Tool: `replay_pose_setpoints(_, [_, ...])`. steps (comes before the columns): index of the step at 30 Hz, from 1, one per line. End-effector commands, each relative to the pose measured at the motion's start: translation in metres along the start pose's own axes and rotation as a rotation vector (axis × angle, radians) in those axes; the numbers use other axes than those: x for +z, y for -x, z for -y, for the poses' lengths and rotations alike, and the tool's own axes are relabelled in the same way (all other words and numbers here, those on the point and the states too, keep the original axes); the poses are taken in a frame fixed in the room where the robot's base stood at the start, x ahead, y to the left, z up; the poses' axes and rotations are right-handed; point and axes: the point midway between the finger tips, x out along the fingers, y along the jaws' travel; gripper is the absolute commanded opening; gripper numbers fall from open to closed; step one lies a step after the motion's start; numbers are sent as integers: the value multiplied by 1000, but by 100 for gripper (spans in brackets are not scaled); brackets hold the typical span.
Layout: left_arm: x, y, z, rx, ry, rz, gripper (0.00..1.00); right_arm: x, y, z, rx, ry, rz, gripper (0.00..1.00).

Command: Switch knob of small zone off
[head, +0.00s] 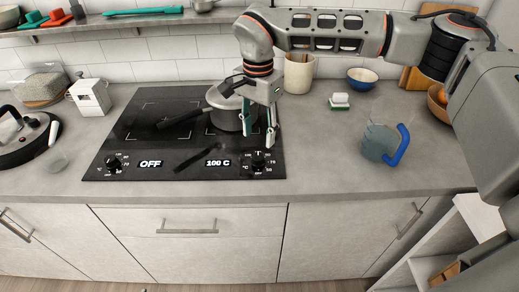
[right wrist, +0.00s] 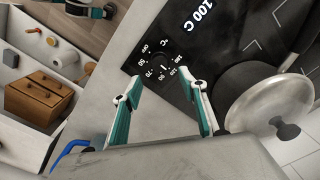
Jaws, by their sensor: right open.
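The black cooktop (head: 135,120) has two knobs on its front strip. The left knob (head: 113,162) stands beside a display reading OFF. The right knob (head: 258,162) stands beside a display reading 100 C; it also shows in the right wrist view (right wrist: 161,65). My right gripper (head: 272,138) is open and empty, its fingers pointing down just above and behind the right knob. In the right wrist view its fingertips (right wrist: 158,88) are spread to either side of the knob, apart from it. A dark and teal part at the top of that view looks like my left gripper (right wrist: 92,9), largely cut off.
A lidded grey pot (head: 226,110) stands on the cooktop close to the right gripper. A jug with a blue handle (head: 380,143) stands on the counter at right. The counter between cooktop and jug is clear. A wall shelf (head: 120,20) runs above.

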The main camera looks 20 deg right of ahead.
Motion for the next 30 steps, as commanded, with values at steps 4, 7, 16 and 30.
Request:
replay_pose_setpoints(4, [-1,1,0,0,0,1,40,1,-19,-1,5,-1,3,42])
replay_pose_setpoints(7, [-2,1,0,0,0,1,40,1,-35,-1,4,0,4,42])
replay_pose_setpoints(16, [-4,3,1,0,0,1,40,2,-70,0,2,-1,4,42])
replay_pose_setpoints(30, [-4,3,1,0,-1,2,40,2,-76,0,0,0,4,14])
